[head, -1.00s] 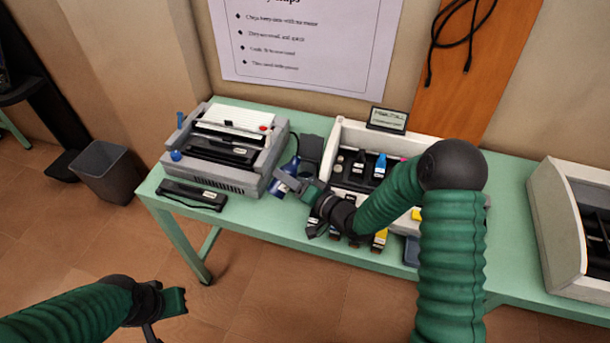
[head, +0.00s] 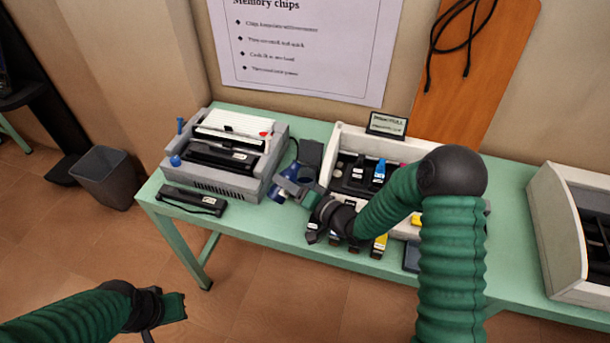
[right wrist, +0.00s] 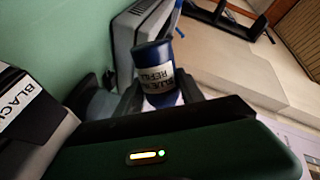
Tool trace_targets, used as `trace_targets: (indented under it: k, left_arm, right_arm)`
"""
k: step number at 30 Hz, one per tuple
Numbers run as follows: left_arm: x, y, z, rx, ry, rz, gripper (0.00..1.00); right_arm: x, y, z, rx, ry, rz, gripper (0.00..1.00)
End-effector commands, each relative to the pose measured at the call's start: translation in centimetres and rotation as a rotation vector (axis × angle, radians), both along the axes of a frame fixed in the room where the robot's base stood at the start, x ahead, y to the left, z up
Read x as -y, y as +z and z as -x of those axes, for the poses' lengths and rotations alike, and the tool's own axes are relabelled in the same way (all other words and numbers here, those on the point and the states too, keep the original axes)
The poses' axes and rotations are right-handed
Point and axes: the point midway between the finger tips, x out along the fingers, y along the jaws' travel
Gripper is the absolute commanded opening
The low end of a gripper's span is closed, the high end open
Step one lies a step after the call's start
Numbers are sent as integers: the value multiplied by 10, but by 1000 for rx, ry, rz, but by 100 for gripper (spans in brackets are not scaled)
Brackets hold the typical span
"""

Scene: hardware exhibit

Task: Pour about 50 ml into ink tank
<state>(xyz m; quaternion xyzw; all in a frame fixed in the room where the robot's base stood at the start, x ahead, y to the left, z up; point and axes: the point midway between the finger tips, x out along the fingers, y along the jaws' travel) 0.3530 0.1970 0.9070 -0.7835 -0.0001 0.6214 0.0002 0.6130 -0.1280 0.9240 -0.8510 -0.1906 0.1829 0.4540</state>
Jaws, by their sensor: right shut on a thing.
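My right gripper (head: 291,184) is shut on a dark blue bottle (head: 277,188), just right of the grey printer-like machine (head: 203,175). In the right wrist view the bottle (right wrist: 154,68) sits between the fingers, with a white label that seems to read blue ink refill. The bottle's spout is hidden, and I cannot tell its exact tilt. Small cartridges, among them a blue-topped one (head: 379,171), stand in the white tray (head: 343,138). I cannot tell which thing is the ink tank. My left gripper (head: 166,312) hangs in front of the table, apart from everything; its jaw opening is unclear.
A black cartridge (head: 192,200) lies at the green table's (head: 252,218) front left. A yellow-labelled cartridge (head: 379,244) is near the front edge. A small sign (head: 387,124) stands behind the tray.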

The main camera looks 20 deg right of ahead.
Motion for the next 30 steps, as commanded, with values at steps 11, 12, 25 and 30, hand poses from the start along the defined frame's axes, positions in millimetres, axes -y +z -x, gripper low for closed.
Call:
trace_targets:
  k: [11,12,25,30]
  left_arm:
    - [0,0,0,0,0,0,0]
    - [0,0,0,0,0,0,0]
    - [0,-2,0,0,0,0,0]
    - [0,-16,0,0,0,0,0]
  right_arm:
    - [0,0,0,1,1,0,0]
    - [0,0,0,0,0,0,0]
    - [0,-1,0,9,1,11,0]
    - [4,-3,-3,95,2,135,0]
